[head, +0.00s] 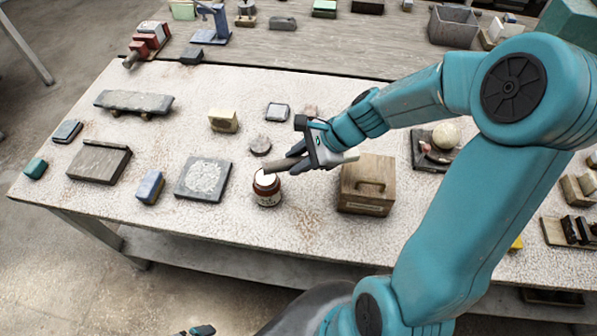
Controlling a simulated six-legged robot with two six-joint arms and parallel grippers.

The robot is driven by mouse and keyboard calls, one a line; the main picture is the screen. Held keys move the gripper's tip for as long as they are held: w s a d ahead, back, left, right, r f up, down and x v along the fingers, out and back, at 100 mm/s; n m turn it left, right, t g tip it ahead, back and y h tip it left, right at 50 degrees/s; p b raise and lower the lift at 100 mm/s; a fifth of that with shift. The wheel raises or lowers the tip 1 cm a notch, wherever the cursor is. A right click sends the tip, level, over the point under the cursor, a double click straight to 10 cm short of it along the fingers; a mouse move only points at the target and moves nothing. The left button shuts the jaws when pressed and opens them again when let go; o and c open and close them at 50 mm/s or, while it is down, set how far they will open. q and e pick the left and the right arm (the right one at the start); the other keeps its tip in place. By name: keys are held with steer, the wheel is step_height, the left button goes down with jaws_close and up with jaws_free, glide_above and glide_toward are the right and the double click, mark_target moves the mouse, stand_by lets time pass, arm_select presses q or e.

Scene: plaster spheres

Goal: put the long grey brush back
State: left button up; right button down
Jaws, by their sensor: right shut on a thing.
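My right gripper (298,165) reaches in from the right over the table. It is shut on a long grey brush (280,164), held roughly level above the tabletop. The brush's grey end points left, and a pale end (350,157) sticks out to the right of the gripper. The middle of the brush is hidden by the fingers. My left gripper cannot be made out.
A wooden box with a handle (367,187) stands right of the jar. A grey slab with a pale patch (203,179) and a blue block (150,187) lie left. A round grey disc (260,145) lies behind. A tray with a pale sphere (446,136) is farther right.

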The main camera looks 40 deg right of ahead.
step_height(320, 180, down, 5)
steer(key=shift+f+b, duration=0.15)
steer(key=shift+b, duration=1.05)
steer(key=c, duration=0.8)
jaws_free()
steer(key=shift+s, duration=0.15)
steer(key=p+v, duration=0.1)
steer(key=v, duration=0.7)
steer(key=p+v, duration=0.1)
steer(key=v, duration=0.4)
steer(key=shift+w+a+r+p, duration=0.2)
steer(key=shift+w+r+p, duration=0.05)
steer(key=shift+r+p, duration=0.1)
steer(key=shift+f, duration=0.1)
